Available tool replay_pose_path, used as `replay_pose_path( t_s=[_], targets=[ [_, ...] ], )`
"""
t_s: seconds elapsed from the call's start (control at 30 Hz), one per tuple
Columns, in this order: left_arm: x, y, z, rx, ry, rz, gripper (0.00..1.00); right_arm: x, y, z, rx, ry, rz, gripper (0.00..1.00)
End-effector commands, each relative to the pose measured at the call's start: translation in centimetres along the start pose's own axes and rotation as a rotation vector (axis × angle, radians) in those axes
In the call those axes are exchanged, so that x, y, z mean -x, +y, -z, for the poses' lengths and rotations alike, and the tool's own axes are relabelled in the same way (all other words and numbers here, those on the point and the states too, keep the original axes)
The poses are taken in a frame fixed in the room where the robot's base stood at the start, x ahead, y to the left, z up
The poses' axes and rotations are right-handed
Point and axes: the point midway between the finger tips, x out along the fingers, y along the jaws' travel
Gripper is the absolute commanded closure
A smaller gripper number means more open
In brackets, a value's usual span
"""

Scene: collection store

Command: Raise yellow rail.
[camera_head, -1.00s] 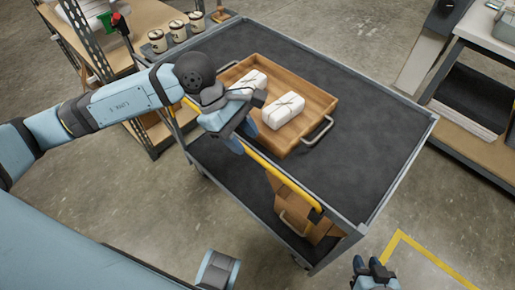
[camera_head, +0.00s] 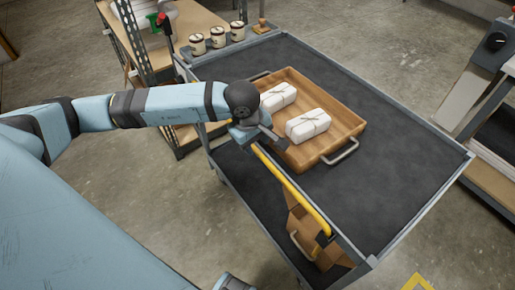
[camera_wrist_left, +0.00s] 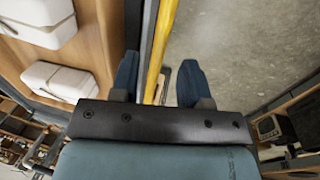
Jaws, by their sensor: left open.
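The yellow rail (camera_head: 295,192) runs along the near long side of the cart, slanting down to a dark bracket at its near corner. My left gripper (camera_wrist_left: 158,80) is open. In the left wrist view the yellow rail (camera_wrist_left: 160,40) passes between its two blue fingers, closer to the left one, with a gap to the right finger. In the head view the gripper sits at the rail's upper end, and its fingers are mostly hidden behind the wrist. My right gripper is out of view.
The cart's dark top (camera_head: 390,180) holds a wooden tray (camera_head: 345,115) with two white wrapped parcels, close beside the left gripper. Several labelled cups (camera_head: 218,37) stand at the far end. A cardboard box (camera_head: 305,225) is on the lower shelf. Shelving stands left and right.

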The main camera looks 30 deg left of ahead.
Motion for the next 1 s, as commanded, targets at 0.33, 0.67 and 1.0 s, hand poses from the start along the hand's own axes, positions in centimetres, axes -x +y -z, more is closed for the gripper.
replay_pose_path(
  t_s=[0.33, 0.67, 1.0],
  targets=[
    [-3.6, 0.0, 0.0, 0.000, 0.000, 0.000, 0.58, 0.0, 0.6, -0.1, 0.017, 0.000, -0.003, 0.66],
    [-3.7, 0.0, 0.0, 0.000, 0.000, 0.000, 0.69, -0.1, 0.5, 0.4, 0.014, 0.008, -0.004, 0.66],
    [-3.5, 0.1, 0.0, 0.000, 0.000, -0.001, 1.00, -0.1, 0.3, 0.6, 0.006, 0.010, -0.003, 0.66]
  ],
)
